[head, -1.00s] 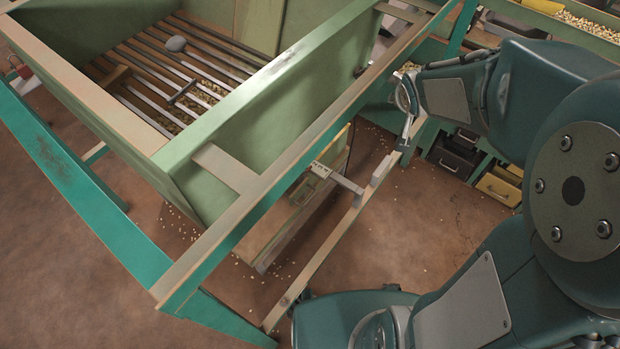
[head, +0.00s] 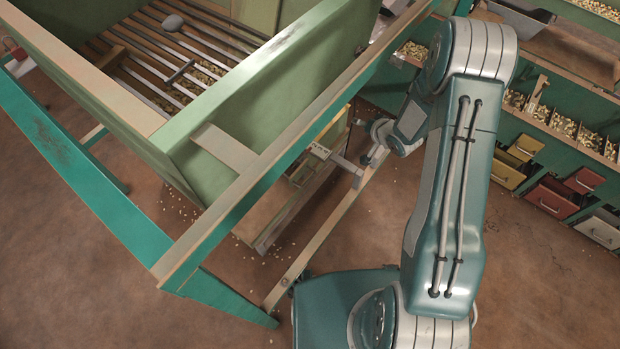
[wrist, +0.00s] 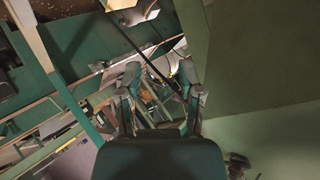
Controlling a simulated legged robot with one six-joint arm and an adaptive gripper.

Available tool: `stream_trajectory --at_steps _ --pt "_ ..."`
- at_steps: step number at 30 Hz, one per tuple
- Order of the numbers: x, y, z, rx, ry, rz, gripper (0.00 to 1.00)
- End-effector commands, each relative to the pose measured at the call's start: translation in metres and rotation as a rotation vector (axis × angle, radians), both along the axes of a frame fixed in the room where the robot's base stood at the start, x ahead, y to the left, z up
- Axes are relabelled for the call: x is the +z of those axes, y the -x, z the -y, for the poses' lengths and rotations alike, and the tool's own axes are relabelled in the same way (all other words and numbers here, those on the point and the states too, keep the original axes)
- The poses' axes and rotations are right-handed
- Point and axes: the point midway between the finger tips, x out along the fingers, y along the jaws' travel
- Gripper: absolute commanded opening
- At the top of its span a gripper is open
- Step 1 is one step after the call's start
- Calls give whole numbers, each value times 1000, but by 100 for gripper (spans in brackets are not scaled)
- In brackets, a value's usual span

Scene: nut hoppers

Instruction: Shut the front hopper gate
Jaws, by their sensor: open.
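The front hopper (head: 270,100) is a pale green box with a slatted grate, filling the left of the head view. Below its right side, a grey metal bar with a block-like end (head: 335,158) sticks out toward the right; it looks like the gate's handle. How far the gate itself stands open is hidden under the hopper. My gripper (head: 373,148) is just right of the bar's end in the head view; I cannot tell whether they touch. In the wrist view my gripper (wrist: 160,85) has its two fingers spread, with nothing clearly held between them.
A teal frame rail (head: 300,155) runs diagonally between the hopper and my arm. A lower wooden rail (head: 318,240) crosses beneath the bar. Drawers (head: 552,198) and nut bins (head: 562,125) stand at the right. Nuts lie scattered on the brown floor.

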Motion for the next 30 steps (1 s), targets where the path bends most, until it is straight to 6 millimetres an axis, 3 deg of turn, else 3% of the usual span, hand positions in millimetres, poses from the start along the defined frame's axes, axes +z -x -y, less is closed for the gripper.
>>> stream_trajectory --at_steps 1,6,18,24,30 --pt "-18 5 -4 8 -44 -11 48" --pt "-66 23 -20 33 -206 -36 48" --pt "-156 97 -59 65 -643 -135 48" --pt "-177 128 -71 68 -802 -174 48" --pt "-181 131 -78 70 -835 -182 48"
